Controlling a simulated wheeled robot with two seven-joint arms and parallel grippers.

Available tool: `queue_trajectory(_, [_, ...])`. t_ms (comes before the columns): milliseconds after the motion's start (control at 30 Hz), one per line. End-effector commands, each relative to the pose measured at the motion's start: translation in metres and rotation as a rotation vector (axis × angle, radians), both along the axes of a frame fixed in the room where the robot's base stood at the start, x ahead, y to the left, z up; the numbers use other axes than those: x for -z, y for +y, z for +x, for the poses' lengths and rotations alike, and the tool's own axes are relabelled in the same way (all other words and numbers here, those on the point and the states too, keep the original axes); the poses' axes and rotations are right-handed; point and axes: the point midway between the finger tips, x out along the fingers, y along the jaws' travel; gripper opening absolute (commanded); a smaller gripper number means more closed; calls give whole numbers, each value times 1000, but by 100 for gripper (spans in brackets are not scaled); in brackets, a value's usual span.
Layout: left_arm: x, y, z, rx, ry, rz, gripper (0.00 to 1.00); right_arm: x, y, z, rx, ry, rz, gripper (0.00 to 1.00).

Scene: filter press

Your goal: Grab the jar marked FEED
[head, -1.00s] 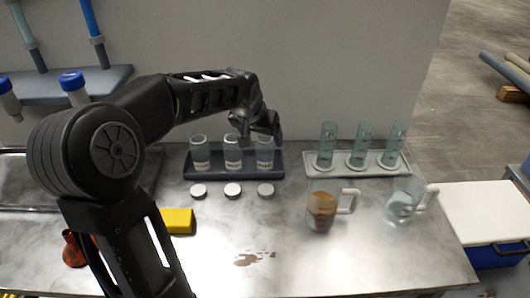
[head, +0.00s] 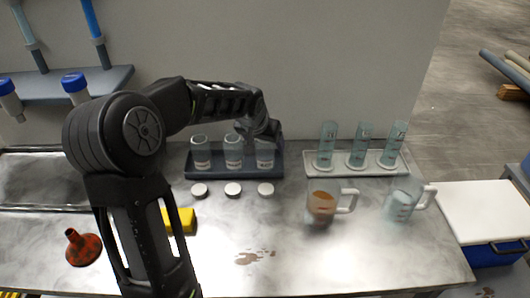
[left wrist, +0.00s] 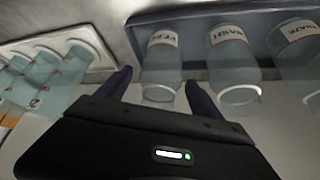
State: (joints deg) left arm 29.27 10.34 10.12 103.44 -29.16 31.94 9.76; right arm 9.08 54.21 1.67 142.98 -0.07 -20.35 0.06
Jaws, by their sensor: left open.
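Three clear jars with white labels stand in a dark rack (head: 190,172) in the head view. The rightmost is the FEED jar (head: 265,158); the left wrist view shows its partly readable label, starting "FE", on the jar (left wrist: 160,62) nearest the cylinders. The middle jar (left wrist: 232,58) reads WASH. A third jar (left wrist: 298,45) has a label ending in "RATE". My left gripper (head: 264,134) is at the top of the FEED jar. In the left wrist view its open fingers (left wrist: 158,82) appear on either side of that jar; contact cannot be told. My right gripper is out of view.
Three white lids (head: 232,189) lie before the rack. A pale rack (head: 313,170) of graduated cylinders stands to the right, with a brown-filled jug (head: 321,207) and a clear jug (head: 403,203) before it. A yellow block (head: 181,220) and red funnel (head: 82,247) lie left.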

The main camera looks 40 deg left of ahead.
Motion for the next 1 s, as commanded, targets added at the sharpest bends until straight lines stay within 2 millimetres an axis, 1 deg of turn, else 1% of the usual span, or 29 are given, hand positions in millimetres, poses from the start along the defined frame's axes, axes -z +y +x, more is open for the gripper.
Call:
queue_trajectory(300, [0,0,0,0,0,0,76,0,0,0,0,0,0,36])
queue_trajectory(333, [0,0,0,0,0,0,75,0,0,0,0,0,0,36])
queue_trajectory(1000, [0,0,0,0,0,0,20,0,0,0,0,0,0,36])
